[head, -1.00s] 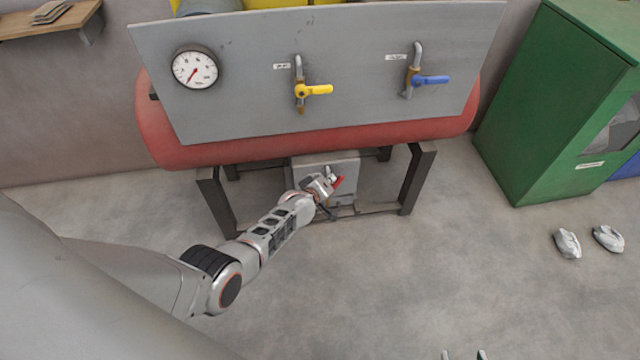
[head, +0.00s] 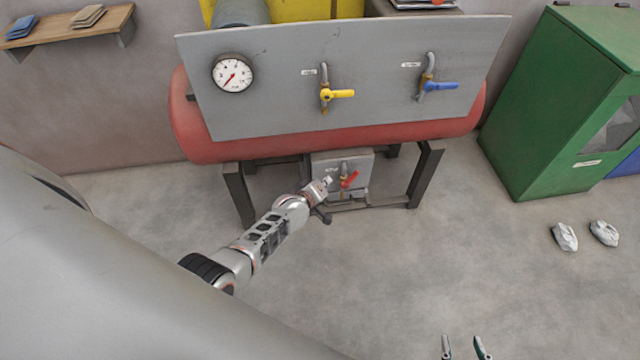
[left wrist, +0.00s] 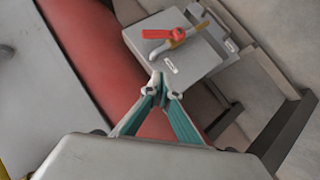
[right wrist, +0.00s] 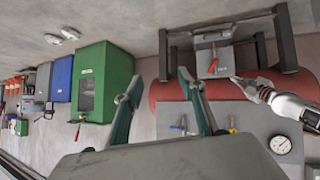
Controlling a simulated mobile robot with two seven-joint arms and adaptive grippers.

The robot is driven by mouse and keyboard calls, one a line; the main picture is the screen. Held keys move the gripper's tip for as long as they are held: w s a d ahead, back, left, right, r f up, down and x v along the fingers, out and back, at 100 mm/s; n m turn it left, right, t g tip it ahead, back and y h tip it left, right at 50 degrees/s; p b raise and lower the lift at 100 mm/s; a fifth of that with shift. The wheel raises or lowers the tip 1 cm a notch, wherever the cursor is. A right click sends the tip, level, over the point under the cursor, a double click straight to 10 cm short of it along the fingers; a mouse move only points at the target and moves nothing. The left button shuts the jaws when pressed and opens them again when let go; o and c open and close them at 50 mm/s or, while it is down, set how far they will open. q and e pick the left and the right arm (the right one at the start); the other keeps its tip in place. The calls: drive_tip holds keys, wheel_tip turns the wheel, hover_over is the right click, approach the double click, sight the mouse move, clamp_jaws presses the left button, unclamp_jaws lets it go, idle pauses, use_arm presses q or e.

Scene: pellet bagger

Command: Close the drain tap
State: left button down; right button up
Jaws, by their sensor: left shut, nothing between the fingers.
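The drain tap is a pipe with a red lever handle (head: 349,180) on a small grey plate (head: 365,162) low under the red tank. The handle sticks out to the right and slightly up, at an angle to its pipe. It also shows in the left wrist view (left wrist: 168,33) and the right wrist view (right wrist: 214,66). My left gripper (head: 327,181) is just left of the handle, apart from it. In the left wrist view my left fingertips (left wrist: 162,92) are together and empty, below the tap. My right gripper (head: 463,346) is open and empty, far from the tap.
Above the tap is a grey panel (head: 280,100) with a gauge (head: 233,73), a yellow-handled valve (head: 338,94) and a blue-handled valve (head: 438,86). Dark stand legs (head: 425,175) flank the plate. A green cabinet (head: 550,110) stands right. Open floor lies in front.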

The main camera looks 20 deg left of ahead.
use_arm(q)
drive_tip(key=s, duration=0.1)
drive_tip(key=n+t+h+b, duration=0.1)
drive_tip(key=n+t+b, duration=0.1)
drive_tip(key=b, duration=1.4)
approach(350, 179)
drive_tip(key=w+a, duration=0.1)
drive_tip(key=w, duration=0.1)
drive_tip(key=w+a, duration=0.2)
drive_tip(key=shift+w+a+r, duration=0.1)
drive_tip(key=shift+w+a, duration=0.1)
drive_tip(key=shift+w, duration=0.05)
drive_tip(key=shift+h, duration=0.3)
drive_tip(key=shift+w+d+f+b, duration=0.3)
drive_tip(key=shift+w+d+b, duration=0.15)
drive_tip(key=shift+w+d, duration=0.3)
drive_tip(key=shift+w+d+f+b, duration=0.3)
drive_tip(key=shift+w+d+b, duration=0.1)
drive_tip(key=shift+w+d, duration=0.35)
use_arm(e)
drive_tip(key=w+a+r+m+t+y, duration=0.1)
drive_tip(key=w+a+m+y, duration=0.1)
drive_tip(key=a, duration=0.8)
drive_tip(key=shift+w+a+m+t+y, duration=0.25)
drive_tip(key=shift+a+m+t+y, duration=0.2)
drive_tip(key=shift+m, duration=0.45)
